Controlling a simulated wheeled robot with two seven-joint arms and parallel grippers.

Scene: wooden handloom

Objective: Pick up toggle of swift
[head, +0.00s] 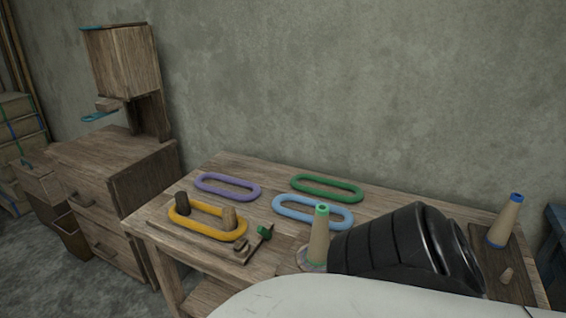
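The swift appears to be a low wooden board (184,247) on the front left of the table. Neither gripper shows. A black and white part of my own arm covers the table's front right.
Purple (227,187), green (327,187) and light blue (312,212) rings lie on the table (270,177). A blue-topped cone (505,221) stands far right. A wooden cabinet (118,190) is at left.

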